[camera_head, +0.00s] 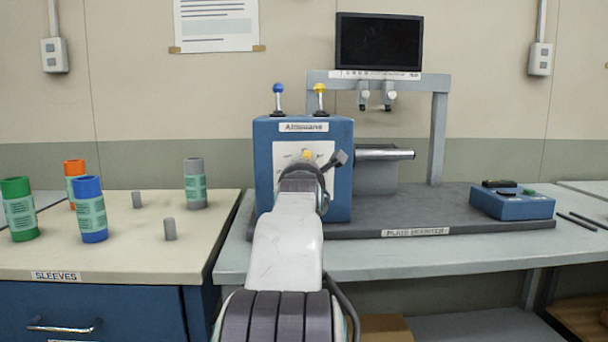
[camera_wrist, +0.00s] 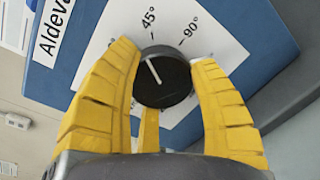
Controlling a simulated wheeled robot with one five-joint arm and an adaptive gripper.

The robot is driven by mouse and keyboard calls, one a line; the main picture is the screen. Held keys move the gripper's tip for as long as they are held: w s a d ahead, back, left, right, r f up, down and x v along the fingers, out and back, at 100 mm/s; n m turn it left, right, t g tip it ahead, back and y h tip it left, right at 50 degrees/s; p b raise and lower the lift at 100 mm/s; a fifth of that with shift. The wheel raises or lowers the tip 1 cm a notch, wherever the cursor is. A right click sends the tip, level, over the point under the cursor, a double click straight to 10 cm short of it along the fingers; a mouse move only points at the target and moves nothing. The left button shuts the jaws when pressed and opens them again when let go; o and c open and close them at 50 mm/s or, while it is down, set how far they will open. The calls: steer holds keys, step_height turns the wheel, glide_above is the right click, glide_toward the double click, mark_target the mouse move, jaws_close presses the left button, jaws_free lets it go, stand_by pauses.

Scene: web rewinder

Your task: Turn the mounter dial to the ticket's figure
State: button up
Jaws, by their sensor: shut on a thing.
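The black mounter dial (camera_wrist: 163,78) sits on a white scale plate (camera_wrist: 108,30) on the blue mounter housing (camera_head: 338,190). Its white pointer line points up and slightly left in the wrist view, a little to the left of the 45° mark. The 90° mark lies further right; another tick shows on the left. My gripper (camera_wrist: 165,75) is shut on the dial, with yellow fingers at its left and right sides and one below. In the head view my gripper (camera_head: 308,154) is at the plate and hides the dial. I cannot make out a ticket's figure.
Two levers, blue (camera_head: 278,89) and yellow (camera_head: 319,89), stand on the housing. A roller (camera_head: 385,154) juts to its right. A blue control box (camera_head: 512,204) is further right. Several coloured sleeves, including a blue one (camera_head: 90,210), stand on the left cabinet. A paper (camera_head: 216,24) hangs on the wall.

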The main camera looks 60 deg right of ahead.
steer(key=shift+r, duration=0.35)
steer(key=o, duration=0.9)
steer(key=shift+c, duration=0.2)
steer(key=o, duration=0.4)
steer(key=shift+f, duration=0.25)
steer(key=shift+c, duration=0.2)
steer(key=v, duration=1.2)
